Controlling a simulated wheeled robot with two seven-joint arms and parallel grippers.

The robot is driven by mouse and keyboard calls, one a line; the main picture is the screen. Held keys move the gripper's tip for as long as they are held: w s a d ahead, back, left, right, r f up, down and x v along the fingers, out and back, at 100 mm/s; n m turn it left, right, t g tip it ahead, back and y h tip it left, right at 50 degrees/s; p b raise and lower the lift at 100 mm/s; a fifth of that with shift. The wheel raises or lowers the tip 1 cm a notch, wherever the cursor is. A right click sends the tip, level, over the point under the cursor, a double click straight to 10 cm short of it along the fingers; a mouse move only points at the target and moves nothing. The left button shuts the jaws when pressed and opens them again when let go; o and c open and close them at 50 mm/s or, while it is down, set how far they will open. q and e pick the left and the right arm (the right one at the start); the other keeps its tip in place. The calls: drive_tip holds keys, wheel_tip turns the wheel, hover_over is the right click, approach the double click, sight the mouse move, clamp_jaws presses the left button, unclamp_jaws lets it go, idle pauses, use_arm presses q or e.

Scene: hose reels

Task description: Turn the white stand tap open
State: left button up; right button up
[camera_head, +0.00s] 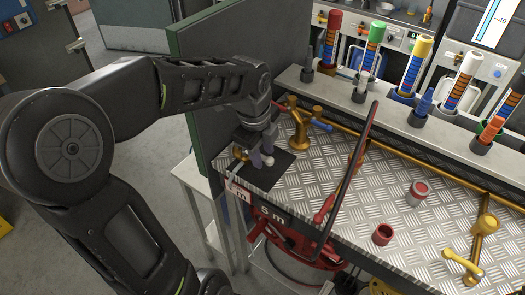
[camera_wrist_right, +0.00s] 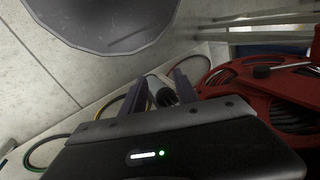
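My left gripper (camera_head: 262,160) is low over a dark mat (camera_head: 274,172) at the left end of the metal bench. A small white part (camera_head: 267,161), possibly the white tap's handle, shows at its fingertips. A bit of brass (camera_head: 240,153) shows just left of the gripper. The gripper hides most of this fitting, so I cannot tell whether the fingers are closed on it. My right gripper (camera_wrist_right: 160,88) shows in the right wrist view with its fingers apart. A white nozzle-like piece with a dark end (camera_wrist_right: 164,94) shows between or beyond them.
A brass tap (camera_head: 299,138) with a blue lever stands beside the left gripper. A yellow-handled tap (camera_head: 462,264) is at the right. A green panel (camera_head: 190,110) rises at the left. A red reel (camera_wrist_right: 260,75) lies beside my right gripper.

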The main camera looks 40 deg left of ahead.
use_arm(q)
clamp_jaws()
idle(1.2)
